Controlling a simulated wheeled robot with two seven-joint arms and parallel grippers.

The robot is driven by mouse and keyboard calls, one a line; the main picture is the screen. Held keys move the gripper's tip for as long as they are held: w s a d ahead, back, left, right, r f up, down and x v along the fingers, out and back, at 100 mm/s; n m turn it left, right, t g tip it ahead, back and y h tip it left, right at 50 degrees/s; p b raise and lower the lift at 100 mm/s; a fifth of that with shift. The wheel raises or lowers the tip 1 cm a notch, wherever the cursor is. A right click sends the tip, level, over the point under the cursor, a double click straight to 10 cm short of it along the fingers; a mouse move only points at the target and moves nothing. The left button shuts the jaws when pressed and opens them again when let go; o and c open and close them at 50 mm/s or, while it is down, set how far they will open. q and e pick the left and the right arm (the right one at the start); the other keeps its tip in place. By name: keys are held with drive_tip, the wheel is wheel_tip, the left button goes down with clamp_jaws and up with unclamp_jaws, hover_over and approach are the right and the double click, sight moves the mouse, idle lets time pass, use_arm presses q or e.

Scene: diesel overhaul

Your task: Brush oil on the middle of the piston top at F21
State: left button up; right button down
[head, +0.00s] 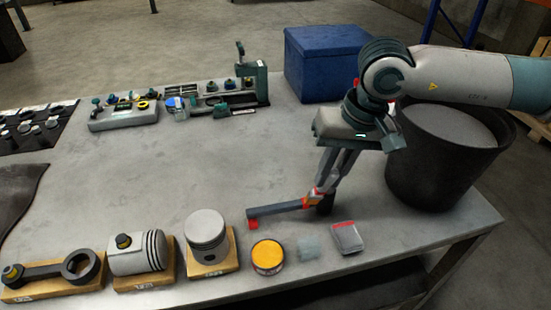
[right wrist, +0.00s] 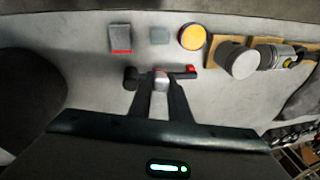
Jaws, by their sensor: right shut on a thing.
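My right gripper (head: 318,196) is shut on a dark bar-shaped tool (head: 278,209) with a red tip (head: 253,224), which I take to be the brush. It is held roughly level over the table, the tip pointing left; whether it touches the table I cannot tell. It also shows in the right wrist view (right wrist: 178,73). An upright grey piston (head: 207,226) stands on a wooden block at the front, left of the tip, its flat top bare. Another piston (head: 137,252) lies on its side. Block labels are too small to read. A round tin (head: 268,256) with an orange-yellow top stands between piston and gripper.
A pale square pad (head: 309,248) and a grey-red box (head: 347,237) lie right of the tin. A connecting rod (head: 50,271) lies front left. A black bin (head: 445,165) and a blue box (head: 325,65) stand right and behind. The table's middle is clear.

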drive_tip(key=s+d+f+m, duration=0.1)
drive_tip(key=d+f, duration=0.4)
drive_tip(key=d, duration=0.6)
drive_tip(key=shift+s+d+m, duration=0.35)
drive_tip(key=shift+s+m, duration=0.05)
drive_tip(key=shift+s, duration=0.2)
drive_tip(key=shift+a, duration=0.1)
